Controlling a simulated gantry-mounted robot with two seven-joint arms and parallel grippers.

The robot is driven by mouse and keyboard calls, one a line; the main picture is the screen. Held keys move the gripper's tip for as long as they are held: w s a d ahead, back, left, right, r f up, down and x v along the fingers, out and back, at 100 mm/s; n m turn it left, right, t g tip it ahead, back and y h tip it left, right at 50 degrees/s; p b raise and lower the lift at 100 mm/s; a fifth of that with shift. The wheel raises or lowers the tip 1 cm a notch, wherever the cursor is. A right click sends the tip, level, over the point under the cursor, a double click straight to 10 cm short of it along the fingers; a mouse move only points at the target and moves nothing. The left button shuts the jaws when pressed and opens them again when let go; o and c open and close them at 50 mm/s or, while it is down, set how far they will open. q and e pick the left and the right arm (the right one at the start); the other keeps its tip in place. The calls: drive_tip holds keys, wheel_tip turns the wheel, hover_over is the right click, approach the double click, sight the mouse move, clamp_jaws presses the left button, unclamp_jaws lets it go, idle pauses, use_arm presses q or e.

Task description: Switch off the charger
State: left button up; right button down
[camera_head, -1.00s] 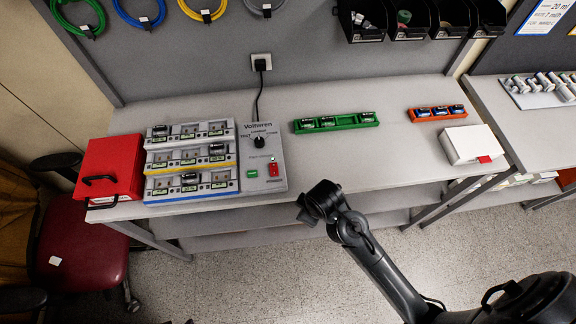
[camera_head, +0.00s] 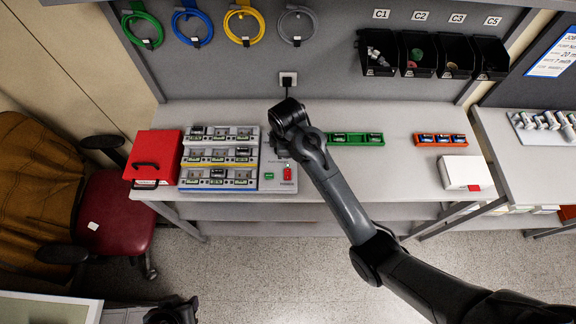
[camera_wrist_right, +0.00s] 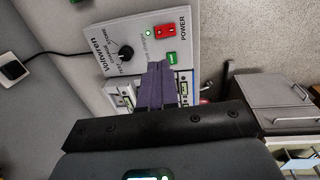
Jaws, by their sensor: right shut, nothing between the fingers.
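The Voltwren charger (camera_head: 220,145) stands on the bench with rows of bays and a grey control panel at its right. Its red power switch (camera_head: 287,174) and green button (camera_head: 269,175) show near the panel's front. In the right wrist view the black knob (camera_wrist_right: 126,52), a lit green lamp (camera_wrist_right: 148,34), the red switch (camera_wrist_right: 165,31) and the green button (camera_wrist_right: 171,57) are visible. My right gripper (camera_wrist_right: 160,68) is shut and empty, its fingertips over the panel near the green button; contact cannot be told. In the head view my right wrist covers the knob. My left gripper is not in view.
A red case (camera_head: 152,158) stands left of the charger. A green battery tray (camera_head: 355,138), an orange tray (camera_head: 440,140) and a white box (camera_head: 466,172) are to the right. A black plug (camera_head: 287,80) is in the wall socket. The bench front between is clear.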

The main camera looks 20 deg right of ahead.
sight(287, 171)
drive_tip(key=shift+f, duration=0.15)
drive_tip(key=f, duration=0.4)
drive_tip(key=w+f, duration=0.1)
drive_tip(key=f, duration=0.4)
drive_tip(key=f+p, duration=0.1)
drive_tip(key=f, duration=0.3)
drive_tip(key=shift+w+d+f, duration=0.3)
drive_tip(key=shift+f, duration=0.05)
drive_tip(key=shift+d, duration=0.1)
drive_tip(key=shift+d+p, duration=0.15)
drive_tip(key=shift+p, duration=0.3)
drive_tip(key=shift+a+f, duration=0.15)
drive_tip(key=shift+a, duration=0.15)
